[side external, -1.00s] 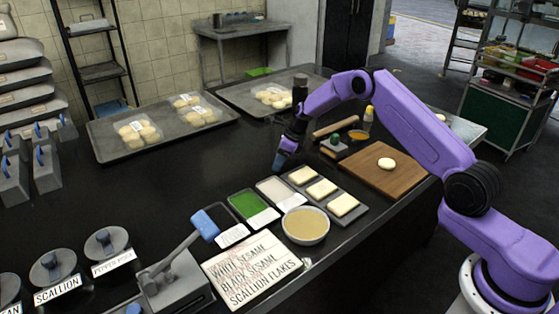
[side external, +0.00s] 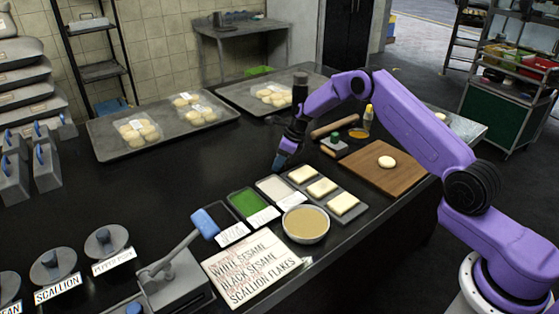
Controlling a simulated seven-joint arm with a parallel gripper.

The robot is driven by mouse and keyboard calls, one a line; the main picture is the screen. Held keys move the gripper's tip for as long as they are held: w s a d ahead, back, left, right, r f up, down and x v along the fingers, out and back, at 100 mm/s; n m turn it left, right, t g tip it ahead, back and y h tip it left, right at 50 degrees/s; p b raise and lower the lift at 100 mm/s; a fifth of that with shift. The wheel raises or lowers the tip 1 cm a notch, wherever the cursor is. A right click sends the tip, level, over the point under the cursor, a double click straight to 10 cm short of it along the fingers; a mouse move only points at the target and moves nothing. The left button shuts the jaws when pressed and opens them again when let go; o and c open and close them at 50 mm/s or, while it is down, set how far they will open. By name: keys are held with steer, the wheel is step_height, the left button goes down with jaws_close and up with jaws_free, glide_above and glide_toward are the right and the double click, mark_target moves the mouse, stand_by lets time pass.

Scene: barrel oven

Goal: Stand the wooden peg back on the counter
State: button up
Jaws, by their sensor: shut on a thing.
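Close by are a green-filled tray (side external: 246,204), a pale tray (side external: 275,190), dough squares on a tray (side external: 322,188), a bowl (side external: 306,224), a rolling pin (side external: 332,127) and a cutting board (side external: 372,174). The counter left of my gripper is clear.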

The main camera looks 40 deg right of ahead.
steer(key=shift+f, duration=0.3)
stand_by(0.4)
steer(key=o, duration=1)
steer(key=shift+o, duration=0.2)
steer(key=shift+r, duration=0.1)
